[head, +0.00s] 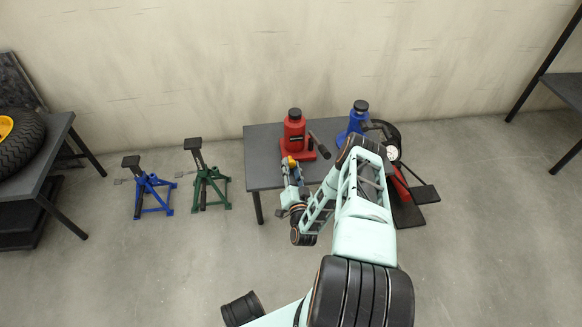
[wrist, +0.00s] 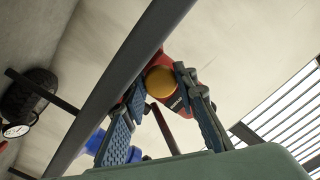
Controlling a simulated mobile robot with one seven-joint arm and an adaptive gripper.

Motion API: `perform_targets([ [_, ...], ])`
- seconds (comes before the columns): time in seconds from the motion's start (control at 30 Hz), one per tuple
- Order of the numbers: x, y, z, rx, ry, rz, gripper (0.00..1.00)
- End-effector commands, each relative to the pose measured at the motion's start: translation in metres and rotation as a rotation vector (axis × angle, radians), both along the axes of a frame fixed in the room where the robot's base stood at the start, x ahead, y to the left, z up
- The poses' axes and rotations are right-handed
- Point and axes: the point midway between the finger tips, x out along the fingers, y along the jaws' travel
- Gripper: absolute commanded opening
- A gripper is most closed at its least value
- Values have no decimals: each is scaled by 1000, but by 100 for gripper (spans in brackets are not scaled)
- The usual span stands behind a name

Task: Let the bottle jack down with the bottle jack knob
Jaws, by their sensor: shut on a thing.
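The red bottle jack (head: 294,130) stands upright on the dark table, with its black handle socket pointing out to the right. Its round orange-yellow knob (head: 290,160) is low on the near side. My gripper (head: 291,172) reaches up to the knob from the near table edge. In the wrist view the knob (wrist: 160,82) sits between the tips of my two fingers (wrist: 165,95), which are shut on it. Part of the red jack body (wrist: 174,103) shows behind the knob. The fingers hide part of the jack's base.
A blue bottle jack (head: 353,124) stands to the right on the same table (head: 262,174), partly behind my arm. A blue jack stand (head: 150,192) and a green one (head: 205,180) are on the floor to the left. A tire (head: 20,142) lies on another table.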

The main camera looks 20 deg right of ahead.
Motion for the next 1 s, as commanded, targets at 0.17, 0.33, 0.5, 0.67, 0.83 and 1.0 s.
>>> perform_targets([
  [0.17, 1, 0, 0, -1, -1, 2, 2],
  [0.33, 1, 0, 0, -1, -1, 2, 41],
  [0.5, 0, 0, 0, -2, 1, 1, 44],
  [0.67, 0, 0, -1, -6, 5, 0, 44],
  [0.83, -1, 0, -1, -73, 24, 1, 44],
  [1.0, 0, 0, -1, -225, 67, 2, 44],
])
